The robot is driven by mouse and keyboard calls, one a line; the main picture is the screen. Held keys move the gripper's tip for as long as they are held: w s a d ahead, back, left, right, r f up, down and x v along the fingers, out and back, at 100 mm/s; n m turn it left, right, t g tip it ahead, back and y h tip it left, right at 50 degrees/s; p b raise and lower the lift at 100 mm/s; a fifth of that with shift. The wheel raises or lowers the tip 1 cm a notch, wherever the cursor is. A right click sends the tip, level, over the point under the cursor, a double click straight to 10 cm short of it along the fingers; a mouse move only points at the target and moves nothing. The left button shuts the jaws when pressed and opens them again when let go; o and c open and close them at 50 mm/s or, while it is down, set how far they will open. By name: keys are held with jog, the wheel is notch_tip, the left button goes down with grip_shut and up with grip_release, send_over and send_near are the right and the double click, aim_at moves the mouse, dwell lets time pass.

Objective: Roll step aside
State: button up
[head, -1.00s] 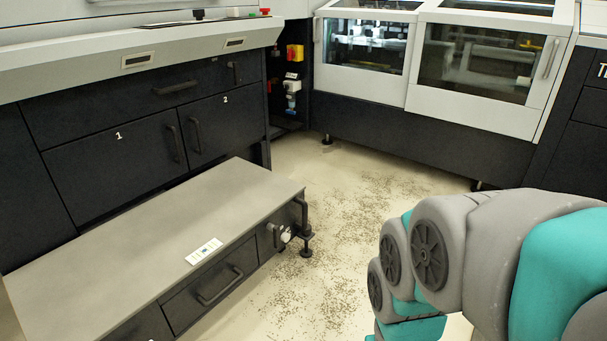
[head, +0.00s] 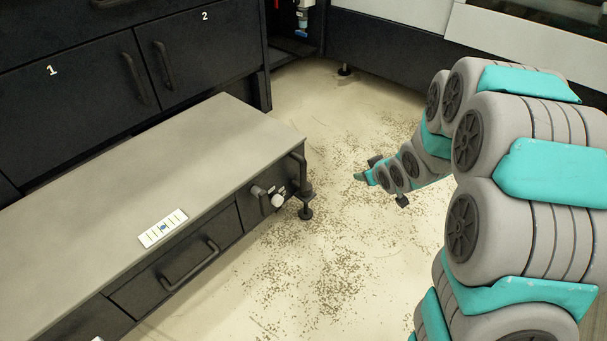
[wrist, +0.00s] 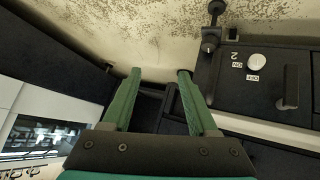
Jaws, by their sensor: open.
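The step (head: 150,190) is a long low unit with a grey top and dark drawers, standing in front of the cabinets in the head view. Its right end carries a dark upright handle (head: 298,167), a white knob (head: 277,201) and a levelling foot (head: 305,210) on the floor. In the wrist view the white knob (wrist: 262,63) sits beside ON and OFF labels, with a dark handle (wrist: 287,88) near it. My gripper (head: 366,177) is open and empty, right of the step's end and apart from it. Its green fingers (wrist: 160,73) are spread in the wrist view.
Dark cabinets marked 1 (head: 75,100) and 2 (head: 212,55) stand behind the step. A dark and light machine (head: 400,55) closes off the back. The pale floor (head: 340,240) right of the step is clear apart from scattered dark specks.

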jog(key=w+a+f+n+t+y+b, duration=0.2)
jog(key=w+a+f+y, duration=0.2)
jog(key=a+f, duration=0.3)
jog(key=t+y+b, duration=0.3)
jog(key=y, duration=0.3)
send_near(306, 172)
jog(key=x, duration=0.4)
jog(key=shift+x, duration=3.6)
grip_shut()
